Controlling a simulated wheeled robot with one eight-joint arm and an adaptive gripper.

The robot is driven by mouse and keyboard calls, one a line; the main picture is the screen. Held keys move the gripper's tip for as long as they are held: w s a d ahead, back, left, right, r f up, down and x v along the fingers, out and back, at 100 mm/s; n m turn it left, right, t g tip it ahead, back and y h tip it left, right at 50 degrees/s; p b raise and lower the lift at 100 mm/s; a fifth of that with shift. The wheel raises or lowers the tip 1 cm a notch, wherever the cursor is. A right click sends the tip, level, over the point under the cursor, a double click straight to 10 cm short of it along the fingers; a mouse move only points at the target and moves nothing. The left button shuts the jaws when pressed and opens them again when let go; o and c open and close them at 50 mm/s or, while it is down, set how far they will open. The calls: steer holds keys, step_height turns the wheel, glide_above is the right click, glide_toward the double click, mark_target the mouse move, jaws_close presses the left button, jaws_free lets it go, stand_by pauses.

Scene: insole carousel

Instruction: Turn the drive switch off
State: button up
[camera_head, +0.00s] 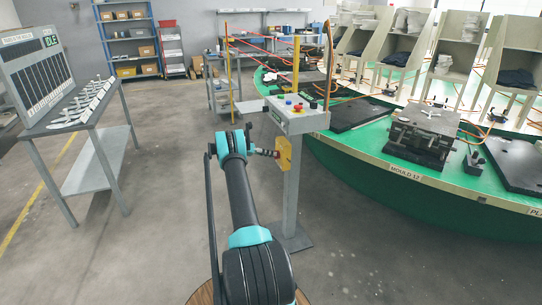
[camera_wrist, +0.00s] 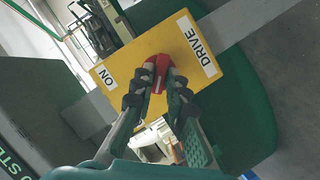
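The drive switch is a red handle (camera_wrist: 160,62) on a yellow plate (camera_wrist: 126,58), seen up close in the wrist view. The plate bears the words DRIVE at right and ON at left; its lower part is hidden behind my fingers. My gripper (camera_wrist: 161,82) has one finger on each side of the red handle, close against it, and appears shut on it. In the head view the yellow switch box (camera_head: 285,153) is on the side of a grey pedestal post (camera_head: 292,190), and my gripper (camera_head: 268,153) reaches it from the left.
A control panel with buttons (camera_head: 297,112) tops the pedestal. The green carousel (camera_head: 370,185) with moulds stands close at right. A table (camera_head: 75,125) with a board stands at left. The floor (camera_head: 150,220) between table and pedestal is clear.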

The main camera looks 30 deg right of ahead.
steer(key=o, duration=0.3)
steer(key=shift+o, duration=0.2)
steer(key=v, duration=1.2)
